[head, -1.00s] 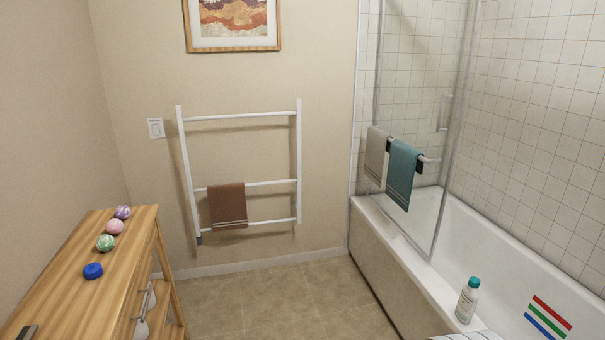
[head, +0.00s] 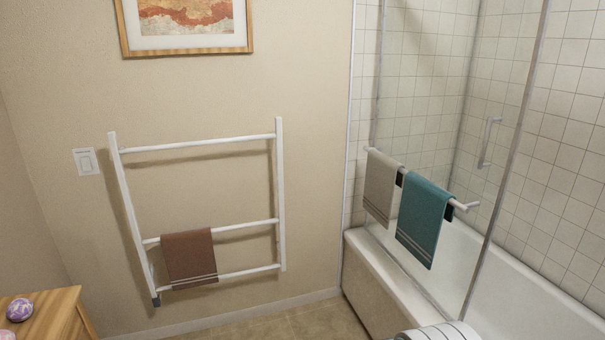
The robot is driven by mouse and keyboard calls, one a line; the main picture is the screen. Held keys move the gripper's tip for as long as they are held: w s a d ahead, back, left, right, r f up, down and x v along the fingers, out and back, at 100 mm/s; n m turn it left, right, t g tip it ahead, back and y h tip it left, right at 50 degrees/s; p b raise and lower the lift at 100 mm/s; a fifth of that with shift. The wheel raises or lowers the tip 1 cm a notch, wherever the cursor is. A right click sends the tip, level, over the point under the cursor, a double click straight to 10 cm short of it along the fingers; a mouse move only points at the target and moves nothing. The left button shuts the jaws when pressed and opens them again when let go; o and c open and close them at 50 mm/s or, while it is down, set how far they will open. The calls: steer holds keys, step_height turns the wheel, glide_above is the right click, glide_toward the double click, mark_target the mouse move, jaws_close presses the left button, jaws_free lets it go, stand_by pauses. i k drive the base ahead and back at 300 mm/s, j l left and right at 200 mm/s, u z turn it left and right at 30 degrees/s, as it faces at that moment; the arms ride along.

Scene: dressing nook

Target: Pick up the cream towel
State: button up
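The cream towel (head: 381,186) hangs folded over a rail (head: 461,206) on the glass screen of the bath, at its left end. A teal towel (head: 424,221) hangs on the same rail just to its right and nearer to me. The cream towel has darker stripes near its lower edge. My gripper is not in view.
A white ladder rack (head: 281,190) on the wall holds a brown towel (head: 190,258). The white bathtub (head: 545,305) fills the lower right behind the glass screen. A wooden cabinet (head: 55,318) with a purple ball (head: 19,309) stands lower left. Some tiled floor (head: 290,326) shows between them.

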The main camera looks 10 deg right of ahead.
mark_target(382, 173)
steer(key=i, duration=0.75)
steer(key=i+j+z, duration=0.15)
steer(key=i, duration=0.6)
steer(key=i+j+z, duration=0.15)
steer(key=i+z, duration=0.3)
steer(key=i+j+z, duration=0.95)
steer(key=i, duration=0.1)
